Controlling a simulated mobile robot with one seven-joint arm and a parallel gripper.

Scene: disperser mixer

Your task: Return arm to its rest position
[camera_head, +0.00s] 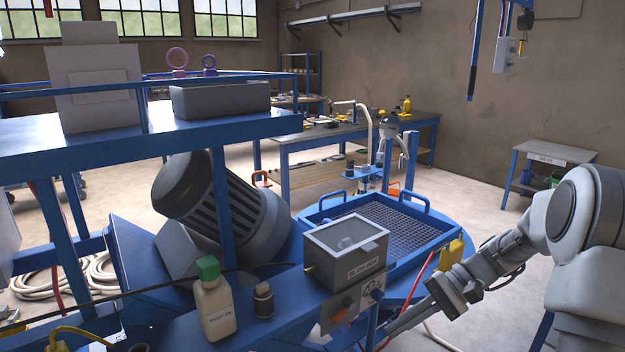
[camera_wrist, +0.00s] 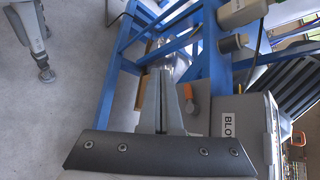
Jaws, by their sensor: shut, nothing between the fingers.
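My arm comes in from the right in the head view, its elbow bent, and reaches down and left. Whether the fingers touch the frame cannot be told.
A bottle with a green cap (camera_head: 214,298) and a small dark jar (camera_head: 263,300) stand left of the control box. A blue mesh tray (camera_head: 400,222) lies behind it. A side table (camera_head: 550,152) stands at right; the floor before it is clear.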

